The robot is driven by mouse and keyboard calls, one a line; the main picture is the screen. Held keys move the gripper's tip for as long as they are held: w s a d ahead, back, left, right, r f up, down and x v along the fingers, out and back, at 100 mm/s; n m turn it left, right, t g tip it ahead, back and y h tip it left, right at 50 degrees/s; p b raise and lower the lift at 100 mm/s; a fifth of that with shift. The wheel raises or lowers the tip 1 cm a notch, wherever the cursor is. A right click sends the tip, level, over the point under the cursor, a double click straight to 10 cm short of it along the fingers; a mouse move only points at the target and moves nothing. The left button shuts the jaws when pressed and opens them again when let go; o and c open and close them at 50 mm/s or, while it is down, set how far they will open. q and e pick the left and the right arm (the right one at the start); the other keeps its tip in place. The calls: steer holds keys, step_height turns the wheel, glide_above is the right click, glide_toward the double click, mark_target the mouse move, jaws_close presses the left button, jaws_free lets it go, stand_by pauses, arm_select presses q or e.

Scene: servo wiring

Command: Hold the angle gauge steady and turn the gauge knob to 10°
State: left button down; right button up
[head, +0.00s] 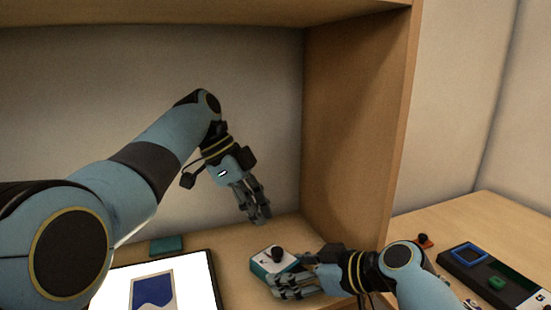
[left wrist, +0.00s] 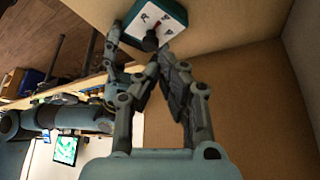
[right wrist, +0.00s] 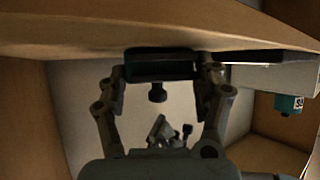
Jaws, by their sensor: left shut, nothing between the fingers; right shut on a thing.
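The angle gauge (head: 262,268) is a small teal box with a white marked face and a black knob (head: 277,253), standing on the wooden surface. My right gripper (head: 290,274) is shut on the gauge's sides; in the right wrist view the dark gauge (right wrist: 158,66) sits between its fingers, with the knob (right wrist: 157,92) sticking out. My left gripper (head: 261,220) is shut and empty, above and apart from the knob. In the left wrist view the gauge face (left wrist: 152,18) shows dark marks and a red mark near the knob (left wrist: 151,41). The pointer's exact angle is too small to read.
A white panel with a blue figure (head: 198,272) lies left of the gauge, with a teal block (head: 166,245) behind it. A wooden side wall (head: 355,130) rises right of the gauge. Beyond it a dark tray (head: 522,294) holds blue and green parts, near a small red-and-black piece (head: 424,242).

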mark_target(277, 255)
arm_select(q)
steer(key=shift+s+f, duration=0.45)
steer(key=shift+f, duration=0.55)
steer(key=shift+s+f, duration=0.4)
steer(key=shift+f, duration=0.65)
steer(key=shift+s+f, duration=0.45)
steer(key=shift+f, duration=0.55)
steer(key=shift+d, duration=0.1)
steer(key=shift+w, duration=0.2)
steer(key=shift+w+d, duration=0.15)
steer(key=shift+w, duration=0.6)
steer(key=shift+w+d, duration=0.1)
steer(key=shift+w, duration=0.1)
